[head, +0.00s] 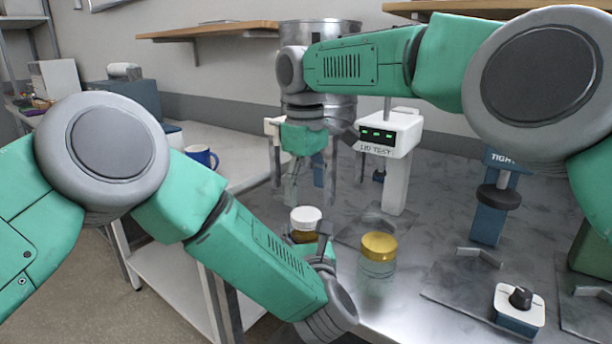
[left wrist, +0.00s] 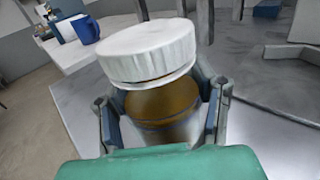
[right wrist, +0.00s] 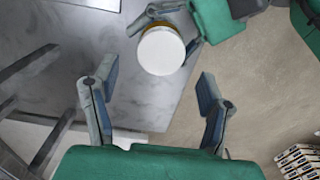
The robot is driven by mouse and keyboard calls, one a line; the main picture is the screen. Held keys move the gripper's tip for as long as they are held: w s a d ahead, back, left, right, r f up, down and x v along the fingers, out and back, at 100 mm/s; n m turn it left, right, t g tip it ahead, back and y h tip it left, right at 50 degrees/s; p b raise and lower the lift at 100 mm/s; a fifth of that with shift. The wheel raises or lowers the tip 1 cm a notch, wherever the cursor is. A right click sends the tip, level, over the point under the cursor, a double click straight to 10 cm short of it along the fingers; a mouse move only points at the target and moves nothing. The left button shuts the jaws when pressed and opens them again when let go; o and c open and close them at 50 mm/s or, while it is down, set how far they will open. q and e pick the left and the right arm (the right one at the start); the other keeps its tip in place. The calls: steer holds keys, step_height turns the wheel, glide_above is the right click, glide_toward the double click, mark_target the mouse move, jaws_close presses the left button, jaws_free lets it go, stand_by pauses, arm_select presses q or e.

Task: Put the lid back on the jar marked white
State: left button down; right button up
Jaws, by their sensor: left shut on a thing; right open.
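A jar with amber contents (left wrist: 170,108) is held between the fingers of my left gripper (left wrist: 163,118), which is shut on it. The white lid (left wrist: 147,50) sits on the jar's top and looks slightly tilted in the left wrist view; I cannot tell whether it is threaded. In the head view the white lid (head: 306,216) shows above the jar (head: 303,236), with my left wrist partly hiding the jar. My right gripper (head: 309,182) is open and empty above the lid. In the right wrist view the lid (right wrist: 161,50) lies beyond the open fingers (right wrist: 150,95).
A clear jar with a yellow lid (head: 379,246) stands right of the held jar. Behind are the white "LID TEST" stand (head: 397,175) and the blue "TIGHT" stand (head: 490,215). A knob box (head: 519,308) is at front right, a blue mug (head: 203,157) at left.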

mark_target(306, 213)
steer(key=shift+f, duration=2.65)
steer(key=c, duration=1.2)
steer(key=shift+m, duration=1.3)
steer(key=o, duration=1.4)
steer(key=shift+c, duration=0.2)
steer(key=shift+r, duration=0.1)
